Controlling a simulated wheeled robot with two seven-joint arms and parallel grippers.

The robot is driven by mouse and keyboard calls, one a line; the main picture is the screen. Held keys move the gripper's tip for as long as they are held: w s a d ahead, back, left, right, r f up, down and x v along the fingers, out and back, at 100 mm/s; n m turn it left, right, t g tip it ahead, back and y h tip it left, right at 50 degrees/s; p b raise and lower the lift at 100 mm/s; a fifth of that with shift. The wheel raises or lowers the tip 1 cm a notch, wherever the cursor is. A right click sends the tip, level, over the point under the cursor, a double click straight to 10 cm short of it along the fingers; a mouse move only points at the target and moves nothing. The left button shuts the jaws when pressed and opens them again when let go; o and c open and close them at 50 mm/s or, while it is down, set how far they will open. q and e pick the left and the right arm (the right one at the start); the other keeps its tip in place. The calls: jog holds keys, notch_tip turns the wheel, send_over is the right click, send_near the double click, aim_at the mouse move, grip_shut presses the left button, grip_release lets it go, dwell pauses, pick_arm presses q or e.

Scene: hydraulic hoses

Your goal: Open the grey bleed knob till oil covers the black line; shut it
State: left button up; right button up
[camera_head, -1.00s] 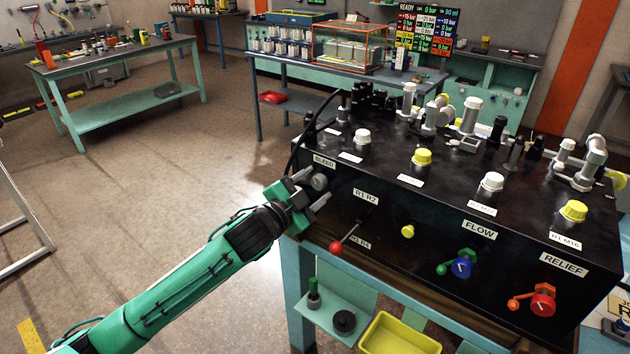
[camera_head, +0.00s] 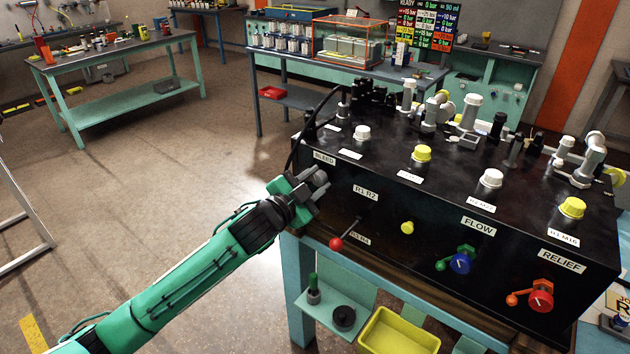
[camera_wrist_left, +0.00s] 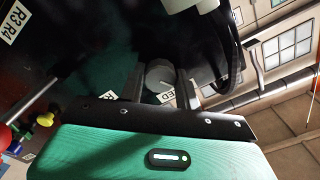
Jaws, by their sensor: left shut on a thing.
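The grey bleed knob (camera_wrist_left: 160,76) sits on the black box's front face, just below the BLEED label (camera_head: 324,158) in the head view. My left gripper (camera_head: 316,184) reaches it from the left and is shut on it. In the left wrist view the two fingers of the gripper (camera_wrist_left: 160,84) stand on either side of the round grey knob. In the head view the fingers hide most of the knob. I cannot make out the oil or a black line in either view. My right gripper is not in view.
The black box (camera_head: 480,215) carries a red-knobbed lever (camera_head: 336,243), a yellow knob (camera_head: 407,227), a blue flow knob (camera_head: 460,264) and a red relief knob (camera_head: 540,300). A black hose (camera_head: 298,140) arches close above the gripper. A yellow tray (camera_head: 400,332) sits below.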

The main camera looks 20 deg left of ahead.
pick_arm(q)
jog(key=n+p, duration=0.3)
jog(key=n, duration=0.3)
jog(key=shift+r, duration=0.1)
jog(key=shift+n+p, duration=1.5)
jog(key=shift+n, duration=1.2)
jog(key=o, duration=1)
jog(key=shift+c, duration=0.2)
jog(key=b+v, duration=0.4)
jog(key=v, duration=0.9)
jog(key=shift+s, duration=0.4)
jog(key=shift+a, duration=0.15)
